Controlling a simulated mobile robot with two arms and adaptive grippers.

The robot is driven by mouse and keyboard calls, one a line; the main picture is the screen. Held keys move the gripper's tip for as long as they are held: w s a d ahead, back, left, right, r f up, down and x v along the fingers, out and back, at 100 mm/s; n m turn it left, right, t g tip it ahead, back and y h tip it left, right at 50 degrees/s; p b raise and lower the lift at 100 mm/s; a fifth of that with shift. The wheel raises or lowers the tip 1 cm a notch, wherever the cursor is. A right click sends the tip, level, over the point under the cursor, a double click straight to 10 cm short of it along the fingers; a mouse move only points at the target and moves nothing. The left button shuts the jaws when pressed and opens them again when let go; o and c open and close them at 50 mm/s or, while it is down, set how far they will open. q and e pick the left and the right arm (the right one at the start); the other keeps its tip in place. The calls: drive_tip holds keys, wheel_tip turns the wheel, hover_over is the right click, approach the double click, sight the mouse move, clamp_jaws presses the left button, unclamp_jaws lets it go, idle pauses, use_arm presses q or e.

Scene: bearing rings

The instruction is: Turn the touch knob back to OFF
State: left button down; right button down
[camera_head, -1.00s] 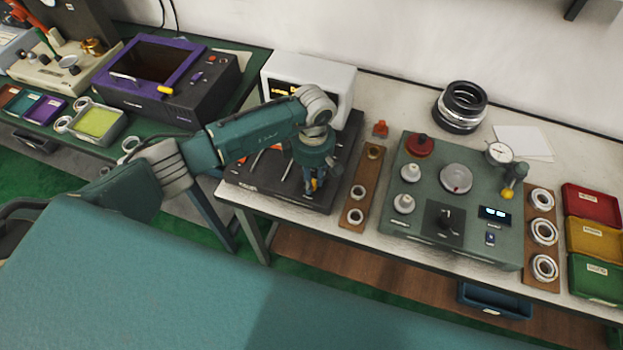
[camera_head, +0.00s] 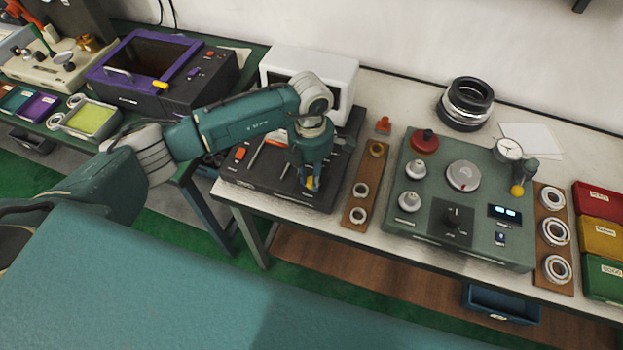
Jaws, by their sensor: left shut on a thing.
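A black knob (camera_head: 453,216), which looks like the touch knob, stands on a dark plate at the front of the green bench unit (camera_head: 420,233). Its pointer and lettering are too small to read. My left gripper (camera_head: 312,182) points down over the dark tray (camera_head: 265,188), well left of that knob and apart from it. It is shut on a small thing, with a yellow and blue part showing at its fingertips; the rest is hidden. My right gripper is not in view.
The green unit also carries a silver disc (camera_head: 463,176), a red knob (camera_head: 425,142), a dial gauge (camera_head: 508,149) and a lit display (camera_head: 504,211). A wooden strip with rings (camera_head: 359,190) lies between tray and unit. A white box (camera_head: 335,62) stands behind the arm.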

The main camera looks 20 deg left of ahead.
use_arm(q)
drive_tip(key=n+b, duration=0.2)
drive_tip(key=n, duration=0.4)
drive_tip(key=shift+w+d, duration=0.1)
drive_tip(key=n+b, duration=0.2)
drive_tip(key=n, duration=0.4)
drive_tip(key=shift+r+n+t, duration=0.1)
drive_tip(key=shift+n+t, duration=0.2)
drive_tip(key=shift+n, duration=0.1)
drive_tip(key=n, duration=0.3)
drive_tip(key=shift+n, duration=0.3)
drive_tip(key=shift+r+n+b, duration=0.1)
drive_tip(key=shift+n+b, duration=0.25)
drive_tip(key=shift+n, duration=1.75)
drive_tip(key=shift+w+a, duration=0.1)
drive_tip(key=shift+a, duration=0.1)
drive_tip(key=c, duration=1.7)
unclamp_jaws()
drive_tip(key=shift+o, duration=0.9)
